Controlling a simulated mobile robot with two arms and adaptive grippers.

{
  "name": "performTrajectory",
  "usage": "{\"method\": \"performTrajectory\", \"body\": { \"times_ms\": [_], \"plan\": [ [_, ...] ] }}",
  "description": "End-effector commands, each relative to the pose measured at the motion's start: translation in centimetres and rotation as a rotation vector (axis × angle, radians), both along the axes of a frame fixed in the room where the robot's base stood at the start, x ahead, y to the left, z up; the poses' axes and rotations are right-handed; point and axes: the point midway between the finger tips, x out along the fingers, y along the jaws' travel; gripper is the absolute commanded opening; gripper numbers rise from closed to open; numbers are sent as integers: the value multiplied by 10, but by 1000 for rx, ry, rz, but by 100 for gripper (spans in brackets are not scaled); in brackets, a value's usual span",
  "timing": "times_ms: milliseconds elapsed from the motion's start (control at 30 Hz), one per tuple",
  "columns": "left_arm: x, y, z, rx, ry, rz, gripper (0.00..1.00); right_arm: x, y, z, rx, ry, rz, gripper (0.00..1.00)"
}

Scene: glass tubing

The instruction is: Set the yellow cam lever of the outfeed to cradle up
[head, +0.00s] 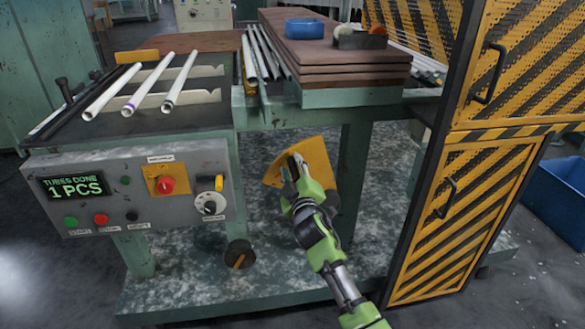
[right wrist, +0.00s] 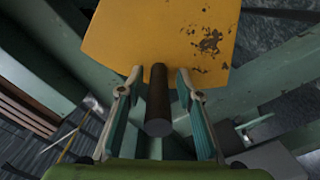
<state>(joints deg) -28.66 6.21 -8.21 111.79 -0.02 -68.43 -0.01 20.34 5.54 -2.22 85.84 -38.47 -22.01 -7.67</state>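The yellow cam lever is a broad yellow plate (head: 318,158) below the outfeed table's front edge in the head view. In the right wrist view the plate (right wrist: 160,38) has chipped paint, and a dark round handle (right wrist: 159,100) sticks out from it towards the camera. My right gripper (head: 291,174) is in front of the plate and hides part of it. In the wrist view its two fingers (right wrist: 160,95) stand on either side of the handle, with a gap on both sides, so it is open around the handle without gripping it. My left gripper does not show.
A control panel (head: 120,190) with buttons and a lit display is at left. White tubes (head: 147,85) lie on the rack above. A yellow-and-black guard door (head: 470,215) stands close on the right. A green table leg (head: 353,180) is just behind my right gripper.

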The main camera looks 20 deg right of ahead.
Motion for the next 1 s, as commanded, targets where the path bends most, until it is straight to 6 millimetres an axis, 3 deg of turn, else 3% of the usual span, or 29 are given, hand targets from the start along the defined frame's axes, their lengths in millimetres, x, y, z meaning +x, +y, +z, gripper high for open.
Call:
{"method": "performTrajectory", "body": {
  "times_ms": [333, 800, 1000],
  "plan": [
    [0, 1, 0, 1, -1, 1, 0, -13, 2, -1, -1, -1, -1, 33],
    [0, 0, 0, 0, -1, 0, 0, -98, 23, -1, 1, 2, 1, 33],
    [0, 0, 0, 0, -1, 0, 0, -115, 28, -1, 0, 1, 0, 33]
  ]
}}
